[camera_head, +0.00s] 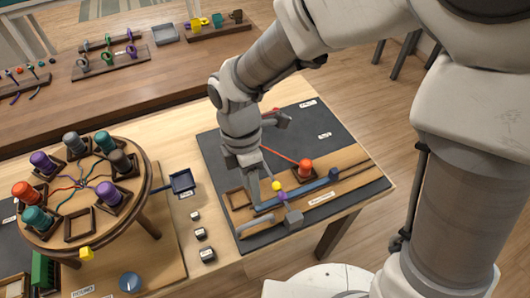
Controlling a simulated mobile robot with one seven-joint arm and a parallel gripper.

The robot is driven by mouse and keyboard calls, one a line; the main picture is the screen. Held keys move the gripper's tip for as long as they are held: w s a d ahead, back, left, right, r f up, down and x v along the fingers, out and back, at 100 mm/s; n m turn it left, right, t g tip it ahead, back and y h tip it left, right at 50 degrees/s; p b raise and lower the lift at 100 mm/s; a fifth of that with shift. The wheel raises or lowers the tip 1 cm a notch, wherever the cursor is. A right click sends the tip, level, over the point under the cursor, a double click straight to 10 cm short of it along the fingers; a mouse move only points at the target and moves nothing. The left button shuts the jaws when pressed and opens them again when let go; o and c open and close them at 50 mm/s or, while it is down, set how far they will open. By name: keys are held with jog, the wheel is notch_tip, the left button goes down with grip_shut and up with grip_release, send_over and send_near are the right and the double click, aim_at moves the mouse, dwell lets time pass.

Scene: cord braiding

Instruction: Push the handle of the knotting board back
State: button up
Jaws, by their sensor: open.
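The knotting board (345,187) is a wooden plate on a dark mat at the right end of the table. A blue bar (310,187) lies slantwise across it, with a grey block (293,218) at its near side. A curved grey handle-like piece (258,227) is at the board's front left; I cannot tell which part is the handle. My gripper (248,190) is open and points down over the board's left part, close to the left end of the bar. Its fingertips are small here, and I cannot tell whether they touch anything.
A red spool (305,168) with a red cord stands on the board, near small yellow (276,186) and purple pieces. A round braiding stand (97,222) with several spools is at the left.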

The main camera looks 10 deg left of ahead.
aim_at(257, 220)
jog(key=f, duration=0.3)
jog(key=s+f+b, duration=0.1)
jog(key=f, duration=0.3)
jog(key=d+f, duration=0.1)
jog(key=f, duration=0.2)
jog(key=shift+s+f+b, duration=0.2)
jog(key=shift+s+b, duration=0.15)
jog(key=shift+d, duration=0.1)
grip_shut()
dwell(0.7)
